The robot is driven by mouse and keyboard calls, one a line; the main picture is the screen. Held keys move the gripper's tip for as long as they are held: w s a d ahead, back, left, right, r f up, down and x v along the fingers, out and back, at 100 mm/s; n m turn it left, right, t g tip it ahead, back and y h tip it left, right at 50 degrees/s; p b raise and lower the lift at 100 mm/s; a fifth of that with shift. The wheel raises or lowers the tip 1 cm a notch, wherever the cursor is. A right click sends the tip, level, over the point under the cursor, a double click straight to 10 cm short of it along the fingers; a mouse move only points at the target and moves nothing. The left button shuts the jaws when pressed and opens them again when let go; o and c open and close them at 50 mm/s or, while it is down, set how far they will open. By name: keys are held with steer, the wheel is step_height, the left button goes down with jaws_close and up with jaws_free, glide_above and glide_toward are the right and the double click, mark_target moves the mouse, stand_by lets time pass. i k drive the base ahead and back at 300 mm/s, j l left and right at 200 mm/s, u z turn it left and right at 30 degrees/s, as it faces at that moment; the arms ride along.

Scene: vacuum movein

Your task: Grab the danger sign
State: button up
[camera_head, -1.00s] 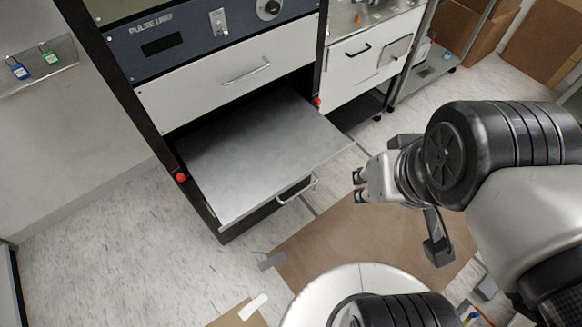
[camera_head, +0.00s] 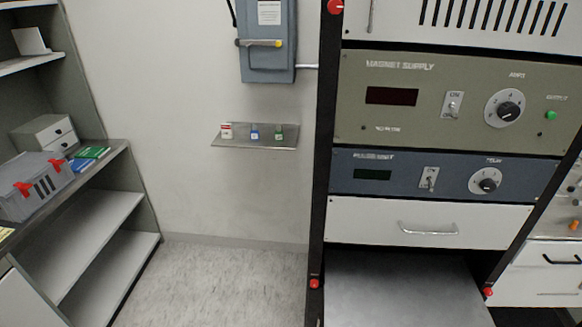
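A small red-and-white item (camera_head: 226,131) stands at the left end of a narrow metal wall shelf (camera_head: 280,142). It looks like a danger tag or sign, but its print is too small to read. Beside it on the same shelf are a blue padlock (camera_head: 255,133) and a green padlock (camera_head: 279,133), apart from each other. My gripper is not in view now.
A grey switch box (camera_head: 266,60) with a lever hangs above the wall shelf. The equipment rack (camera_head: 318,190) stands to the right, its lower metal surface (camera_head: 395,290) extended. Grey shelving (camera_head: 105,225) stands left. Floor (camera_head: 215,280) between them is clear.

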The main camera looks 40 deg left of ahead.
mark_target(227, 132)
steer(key=u, duration=1.9)
steer(key=i+j+z, duration=0.4)
steer(key=i+j, duration=0.5)
steer(key=i, duration=0.5)
steer(key=i+j+z, duration=0.35)
steer(key=i+j, duration=0.9)
